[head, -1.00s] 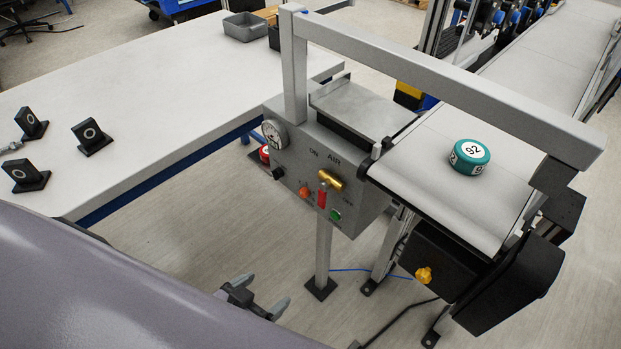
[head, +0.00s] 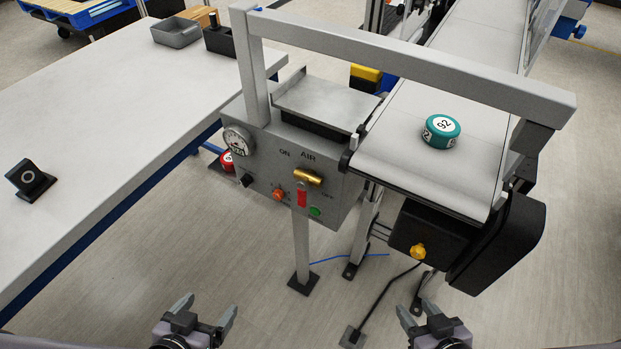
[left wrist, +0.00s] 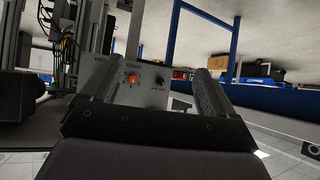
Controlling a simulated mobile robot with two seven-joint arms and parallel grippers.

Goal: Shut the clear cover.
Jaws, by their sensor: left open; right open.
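I cannot make out a clear cover with certainty. The grey control box (head: 262,158) stands on a post in the middle of the head view. A pale flat plate with a raised left edge (head: 325,100) lies on its top; I cannot tell if it is see-through. The box front carries a brass valve handle (head: 308,176), a red tag, an orange knob (head: 278,194) and a green button (head: 315,211). My left gripper (head: 207,308) and right gripper (head: 416,309) are open and empty, low in front of the box. In the left wrist view, the orange knob (left wrist: 132,78) shows between the fingers.
A belt conveyor (head: 410,160) bears a teal puck marked 92 (head: 440,132). A grey frame bar (head: 420,62) crosses above the box and belt. A white table (head: 100,120) fills the left.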

